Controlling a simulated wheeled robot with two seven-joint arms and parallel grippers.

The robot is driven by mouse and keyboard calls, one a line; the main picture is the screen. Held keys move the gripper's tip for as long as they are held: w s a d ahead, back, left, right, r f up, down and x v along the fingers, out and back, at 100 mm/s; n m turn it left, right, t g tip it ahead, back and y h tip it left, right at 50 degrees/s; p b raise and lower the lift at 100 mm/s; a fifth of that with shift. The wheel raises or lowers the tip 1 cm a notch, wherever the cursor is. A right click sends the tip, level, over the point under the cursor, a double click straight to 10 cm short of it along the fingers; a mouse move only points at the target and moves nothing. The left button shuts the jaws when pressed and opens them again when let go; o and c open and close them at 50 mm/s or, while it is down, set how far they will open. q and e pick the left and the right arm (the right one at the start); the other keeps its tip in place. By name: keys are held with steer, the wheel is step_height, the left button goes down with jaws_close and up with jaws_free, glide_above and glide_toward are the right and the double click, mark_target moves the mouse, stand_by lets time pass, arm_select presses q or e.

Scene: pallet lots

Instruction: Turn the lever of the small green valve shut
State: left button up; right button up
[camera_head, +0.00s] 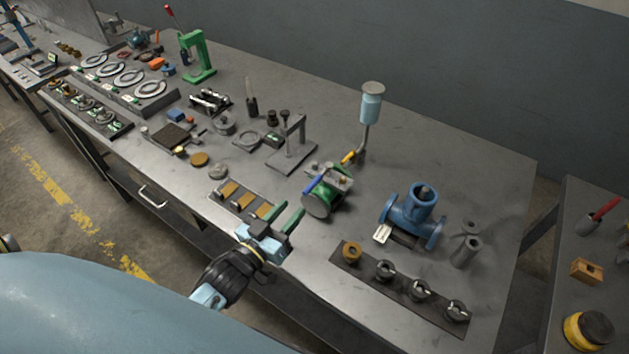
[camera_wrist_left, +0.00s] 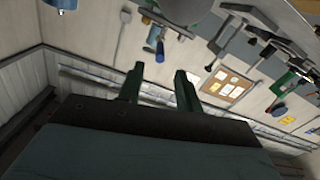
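The small green valve (camera_head: 321,203) stands on the grey workbench, with a round grey flange facing the front. Its blue lever (camera_head: 314,181) slants across its upper left side. My left gripper (camera_head: 287,215) is just to the front left of the valve, apart from the lever. Its two green fingers are spread with nothing between them; the left wrist view shows them apart too (camera_wrist_left: 158,88). My right gripper is not in view.
A larger blue valve (camera_head: 424,205) stands to the right. A dark strip with several round fittings (camera_head: 403,290) lies at the front edge. A light blue cup on a stem (camera_head: 371,103) rises behind. A tray with brass pieces (camera_head: 222,200) lies left of my gripper.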

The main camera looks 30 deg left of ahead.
mark_target(319, 178)
arm_select(q)
steer(key=w, duration=0.3)
steer(key=w+d, duration=0.1)
steer(key=w, duration=0.6)
steer(key=shift+w+d, duration=0.25)
steer(key=shift+w, duration=0.05)
steer(key=shift+c, duration=0.2)
jaws_close()
